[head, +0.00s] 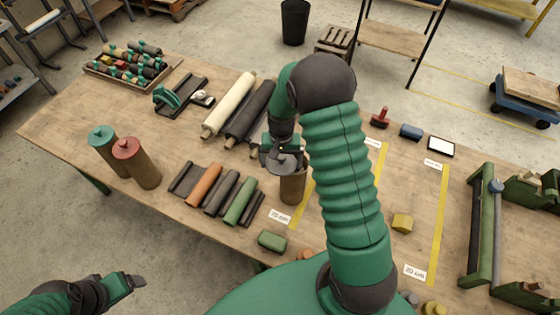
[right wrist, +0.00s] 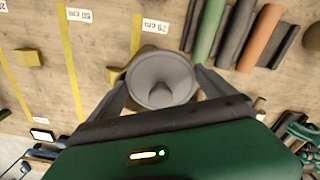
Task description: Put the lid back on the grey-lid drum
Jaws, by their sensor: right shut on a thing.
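The grey lid (head: 281,160) is in my right gripper (head: 284,150), which is shut on it. In the right wrist view the round grey lid (right wrist: 160,80) lies between the two fingers. The brown drum (head: 292,190) stands upright on the table just below the lid in the head view. The lid and gripper cover most of its top, so I cannot tell whether the lid touches the rim. My left gripper (head: 128,284) is low at the left, off the table and far from the drum; its finger opening is unclear.
Drums with teal (head: 103,145) and red (head: 130,155) lids stand at the left. Several short rolls (head: 222,192) lie left of the drum, and long rolls (head: 230,105) behind it. A green block (head: 272,240) is in front. A yellow block (head: 402,222) lies right, with clear table around it.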

